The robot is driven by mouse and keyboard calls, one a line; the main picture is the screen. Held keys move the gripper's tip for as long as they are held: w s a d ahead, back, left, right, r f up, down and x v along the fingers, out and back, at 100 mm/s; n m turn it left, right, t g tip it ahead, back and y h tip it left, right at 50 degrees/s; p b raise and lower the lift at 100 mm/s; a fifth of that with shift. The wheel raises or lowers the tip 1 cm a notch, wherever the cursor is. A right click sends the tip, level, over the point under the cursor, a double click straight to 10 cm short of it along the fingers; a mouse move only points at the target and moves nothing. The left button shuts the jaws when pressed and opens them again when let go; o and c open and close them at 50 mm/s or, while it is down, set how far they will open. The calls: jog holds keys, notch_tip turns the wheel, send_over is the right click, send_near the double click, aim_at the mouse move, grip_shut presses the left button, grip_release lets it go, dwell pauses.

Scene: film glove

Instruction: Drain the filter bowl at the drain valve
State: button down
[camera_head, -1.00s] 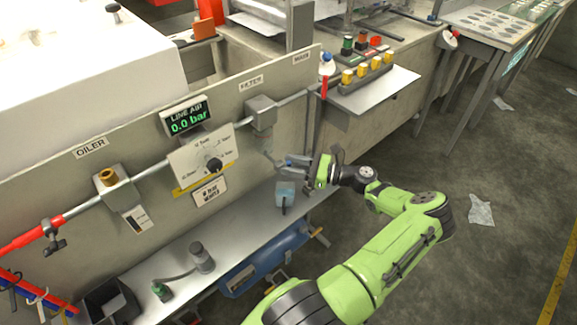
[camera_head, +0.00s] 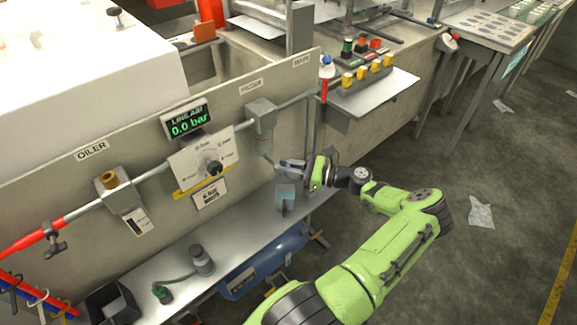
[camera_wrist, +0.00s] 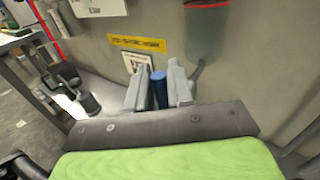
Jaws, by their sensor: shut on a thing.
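The filter (camera_head: 261,115) is a grey block on the air line, under a tilted label. My gripper (camera_head: 281,162) is below the filter, in front of the panel. In the wrist view my gripper (camera_wrist: 159,88) has its fingers shut on a small dark blue cylinder (camera_wrist: 158,84), which looks like the drain valve's knob. The fingers partly hide it, and the valve's setting cannot be read.
A pale blue cup (camera_head: 285,195) stands on the metal shelf (camera_head: 235,219) below my gripper. A gauge panel (camera_head: 203,160) and a 0.0 bar display (camera_head: 187,119) are to the left. A grey can (camera_head: 202,260) stands farther left.

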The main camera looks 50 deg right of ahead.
jog(key=a+f+n+g+h+p, duration=0.4)
jog(key=n+h, duration=0.4)
jog(key=n, duration=0.2)
jog(key=shift+w+a+f+n+g+p, duration=0.2)
jog(key=shift+w+f+n+g+p, duration=0.25)
jog(key=shift+g, duration=0.35)
jog(key=shift+r+h, duration=0.1)
jog(key=shift+h, duration=0.2)
dwell(0.3)
jog(key=c, duration=1.1)
grip_release()
jog(key=shift+c, duration=0.2)
